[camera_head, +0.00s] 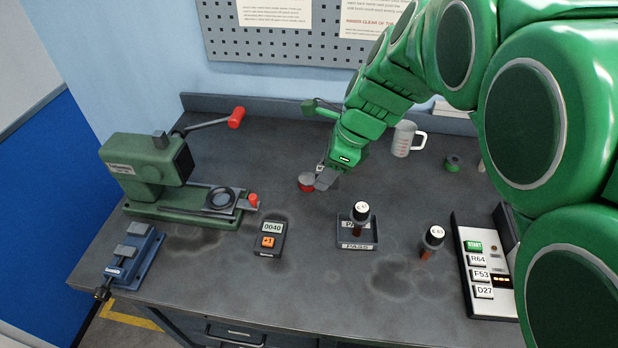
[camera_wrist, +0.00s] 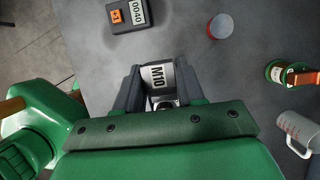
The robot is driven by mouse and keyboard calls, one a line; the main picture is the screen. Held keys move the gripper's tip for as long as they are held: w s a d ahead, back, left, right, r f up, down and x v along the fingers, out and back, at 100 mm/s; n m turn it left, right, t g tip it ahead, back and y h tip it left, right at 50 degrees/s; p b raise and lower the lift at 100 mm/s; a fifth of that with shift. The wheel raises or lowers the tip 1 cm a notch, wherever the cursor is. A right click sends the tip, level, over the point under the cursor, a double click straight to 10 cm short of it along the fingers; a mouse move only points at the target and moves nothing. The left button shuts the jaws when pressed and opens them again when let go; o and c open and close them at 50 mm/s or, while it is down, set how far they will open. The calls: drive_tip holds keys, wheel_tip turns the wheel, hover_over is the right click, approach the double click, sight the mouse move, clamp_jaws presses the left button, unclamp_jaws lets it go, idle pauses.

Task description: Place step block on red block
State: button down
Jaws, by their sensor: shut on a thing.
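My gripper (camera_head: 326,178) hangs over the back middle of the bench. In the wrist view, my gripper (camera_wrist: 158,84) is shut on a pale grey block marked M10 (camera_wrist: 157,74), which I take as the step block. Its lower part is hidden between the jaws. The red block (camera_head: 305,184) is a short round red piece with a grey top, close to the left of my gripper in the head view. In the wrist view, the red block (camera_wrist: 221,27) stands apart from the held block, ahead and to the right. Nothing shows on top of it.
A green press (camera_head: 150,165) and blue vise (camera_head: 135,257) stand at left. A measuring cup (camera_head: 403,138) stands behind right.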

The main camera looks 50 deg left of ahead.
drive_tip(key=shift+s+a+r, duration=0.1)
drive_tip(key=shift+s+a, duration=0.35)
drive_tip(key=shift+s, duration=0.2)
drive_tip(key=shift+a, duration=0.3)
drive_tip(key=w+a+f, duration=0.4)
drive_tip(key=a, duration=0.3)
hover_over(301, 177)
drive_tip(key=d, duration=0.1)
drive_tip(key=shift+w+d+f, duration=0.1)
drive_tip(key=shift+w+f, duration=0.15)
drive_tip(key=shift+f, duration=1.2)
drive_tip(key=shift+w+d+f, duration=0.1)
drive_tip(key=shift+w+f, duration=0.1)
drive_tip(key=shift+f, duration=1.2)
drive_tip(key=shift+a+f, duration=0.15)
drive_tip(key=shift+f, duration=1.4)
drive_tip(key=shift+f, duration=0.15)
drive_tip(key=c, duration=0.7)
unclamp_jaws()
